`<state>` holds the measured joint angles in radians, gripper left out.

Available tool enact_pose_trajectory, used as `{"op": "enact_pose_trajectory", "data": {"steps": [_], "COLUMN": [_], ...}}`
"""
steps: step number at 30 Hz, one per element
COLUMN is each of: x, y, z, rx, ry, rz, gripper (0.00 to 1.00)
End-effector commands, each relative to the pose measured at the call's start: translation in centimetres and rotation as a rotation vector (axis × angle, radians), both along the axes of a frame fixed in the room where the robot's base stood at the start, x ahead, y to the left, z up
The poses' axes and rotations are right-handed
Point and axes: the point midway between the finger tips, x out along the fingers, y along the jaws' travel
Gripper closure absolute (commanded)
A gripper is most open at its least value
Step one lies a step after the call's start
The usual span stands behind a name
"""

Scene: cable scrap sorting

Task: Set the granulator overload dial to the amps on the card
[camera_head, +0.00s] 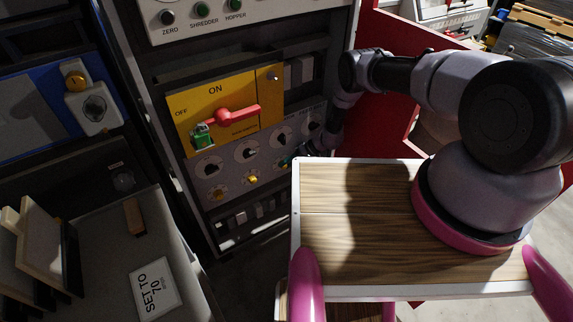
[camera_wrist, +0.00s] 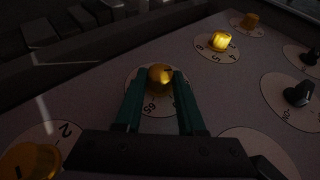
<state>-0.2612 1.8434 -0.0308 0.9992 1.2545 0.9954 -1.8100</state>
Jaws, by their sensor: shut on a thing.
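The card (camera_head: 154,290) lies on the grey bench at the lower left and reads "SET TO 70". A yellow dial knob (camera_wrist: 160,73) stands on a round pale scale in the middle of the wrist view. The figure 65 shows on the scale between my fingers; the knob's pointer is too unclear to read. My gripper (camera_wrist: 159,92) is shut on this knob, with one green finger on each side.
Other yellow knobs (camera_wrist: 218,41) and black knobs (camera_wrist: 299,94) stand close by. Above the dials is a yellow switch plate (camera_head: 185,103) with a red handle (camera_head: 235,115) and a green padlock (camera_head: 203,136). A red partition (camera_head: 395,120) stands right of the panel.

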Motion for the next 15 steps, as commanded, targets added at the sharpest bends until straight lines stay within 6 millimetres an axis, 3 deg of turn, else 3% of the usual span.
{"op": "enact_pose_trajectory", "data": {"steps": [15], "x": [0.35], "y": [-0.21], "z": [-0.19], "rx": [0.152], "ry": [0.098], "rz": [-0.002], "gripper": [1.00]}}
